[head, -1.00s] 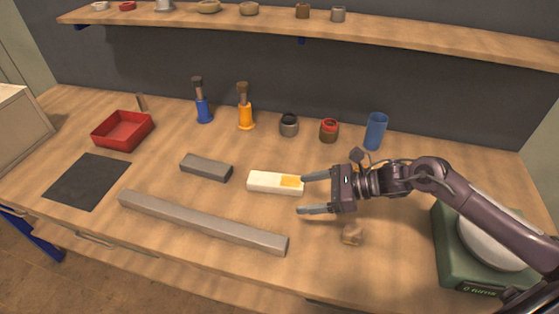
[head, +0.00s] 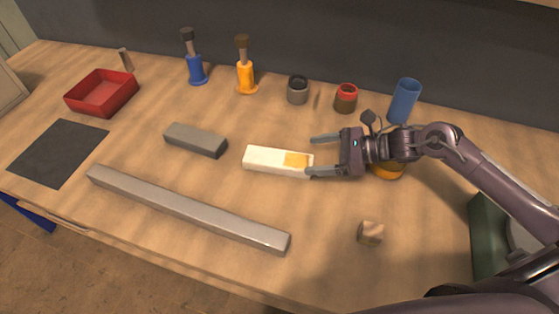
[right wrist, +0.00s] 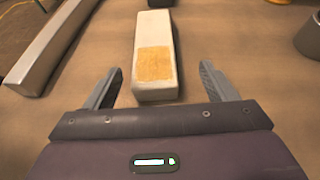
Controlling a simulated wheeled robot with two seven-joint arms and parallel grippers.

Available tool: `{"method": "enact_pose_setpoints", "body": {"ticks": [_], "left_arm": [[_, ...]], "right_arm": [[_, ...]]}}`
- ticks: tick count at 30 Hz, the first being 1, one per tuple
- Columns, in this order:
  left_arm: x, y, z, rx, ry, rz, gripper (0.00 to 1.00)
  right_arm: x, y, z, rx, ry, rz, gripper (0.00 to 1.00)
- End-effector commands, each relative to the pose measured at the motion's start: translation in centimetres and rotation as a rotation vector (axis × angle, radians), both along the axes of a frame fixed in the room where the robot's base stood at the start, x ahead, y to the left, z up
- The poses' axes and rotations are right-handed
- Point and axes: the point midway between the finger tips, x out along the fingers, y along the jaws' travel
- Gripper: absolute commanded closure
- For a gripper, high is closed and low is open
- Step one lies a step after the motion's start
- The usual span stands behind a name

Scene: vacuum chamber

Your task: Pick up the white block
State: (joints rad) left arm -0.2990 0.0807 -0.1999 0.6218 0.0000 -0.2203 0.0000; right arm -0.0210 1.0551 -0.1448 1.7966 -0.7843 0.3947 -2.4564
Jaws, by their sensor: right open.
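The white block (head: 268,160) lies flat on the wooden table, with a yellow-orange patch on top near its right end. It also shows in the right wrist view (right wrist: 155,30), its patched end nearest me. My right gripper (head: 312,156) is open at the block's right end. In the right wrist view the fingers (right wrist: 162,84) stand apart, one to each side of the block's near end, with nothing held. In the head view the nearer finger's tip is close to the block's end; I cannot tell if it touches. My left gripper is not in view.
A dark grey block (head: 196,140) lies left of the white block, and a long grey bar (head: 185,207) lies in front. A small tan lump (head: 370,233) sits front right. Blue (head: 195,68) and orange (head: 246,76) tools, jars and a blue cup (head: 404,100) stand behind.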

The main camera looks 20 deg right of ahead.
Motion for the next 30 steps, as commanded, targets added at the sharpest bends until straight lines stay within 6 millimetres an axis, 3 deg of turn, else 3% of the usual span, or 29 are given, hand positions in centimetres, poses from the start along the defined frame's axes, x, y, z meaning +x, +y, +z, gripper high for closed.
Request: {"method": "enact_pose_setpoints", "body": {"ticks": [18, 27, 30], "left_arm": [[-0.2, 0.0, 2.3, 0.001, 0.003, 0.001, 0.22], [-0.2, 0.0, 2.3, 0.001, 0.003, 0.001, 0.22], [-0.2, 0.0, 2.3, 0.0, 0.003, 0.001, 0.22]], "right_arm": [[2.6, 6.1, -2.3, 0.004, 0.0, -0.001, 0.22], [2.8, 6.5, -2.7, -0.001, 0.0, 0.001, 0.22], [2.8, 6.5, -2.7, 0.0, 0.0, 0.001, 0.34]]}}
